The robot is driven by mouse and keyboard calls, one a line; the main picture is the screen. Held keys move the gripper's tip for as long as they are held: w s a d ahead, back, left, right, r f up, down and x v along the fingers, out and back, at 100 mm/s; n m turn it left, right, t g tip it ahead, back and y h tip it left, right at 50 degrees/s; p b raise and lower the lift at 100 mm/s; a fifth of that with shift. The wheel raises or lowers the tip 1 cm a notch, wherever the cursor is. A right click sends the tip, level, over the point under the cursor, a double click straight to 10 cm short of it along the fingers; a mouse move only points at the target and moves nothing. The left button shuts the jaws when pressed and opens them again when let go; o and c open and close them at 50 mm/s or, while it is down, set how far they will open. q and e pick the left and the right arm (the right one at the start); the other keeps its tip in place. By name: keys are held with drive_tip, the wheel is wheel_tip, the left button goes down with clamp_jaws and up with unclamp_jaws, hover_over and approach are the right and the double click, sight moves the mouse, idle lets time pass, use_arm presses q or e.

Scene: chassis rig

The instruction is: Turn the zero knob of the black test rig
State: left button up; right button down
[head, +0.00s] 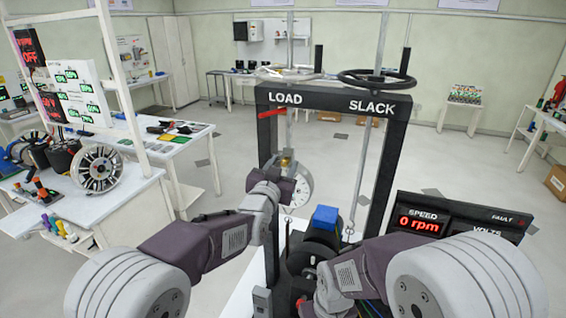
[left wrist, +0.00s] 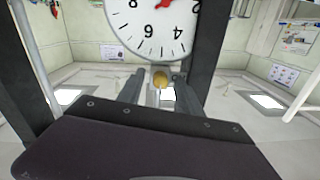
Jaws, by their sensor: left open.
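The black test rig (head: 386,160) stands ahead, with LOAD and SLACK on its top beam. A white round dial (head: 304,186) with a red needle hangs in its frame; it also fills the top of the left wrist view (left wrist: 152,28). A small brass-coloured knob (left wrist: 160,78) sits just below the dial, apparently the zero knob. My left gripper (head: 288,187) is in front of the dial. In the left wrist view its fingers (left wrist: 158,92) are open, with the knob between them in the picture; contact cannot be told. My right gripper does not show, only its arm.
A black handwheel (head: 376,79) and a pale handwheel (head: 291,73) top the rig. A blue block (head: 325,217) sits low in the frame. A SPEED panel (head: 419,224) reads 0 rpm at right. A white bench (head: 92,205) stands at left.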

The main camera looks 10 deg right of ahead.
use_arm(q)
drive_tip(key=shift+s, duration=0.1)
clamp_jaws()
drive_tip(key=n+b, duration=0.3)
drive_tip(key=b, duration=0.2)
drive_tip(key=shift+a+f+n, duration=0.1)
drive_tip(key=shift+f+n, duration=0.2)
drive_tip(key=shift+n, duration=0.1)
drive_tip(key=shift+r+n+b, duration=0.25)
drive_tip(key=shift+n+b, duration=0.3)
drive_tip(key=shift+n, duration=0.15)
drive_tip(key=shift+r+g, duration=0.15)
drive_tip(key=shift+g, duration=0.15)
drive_tip(key=shift+c, duration=0.9)
unclamp_jaws()
drive_tip(key=shift+o, duration=0.9)
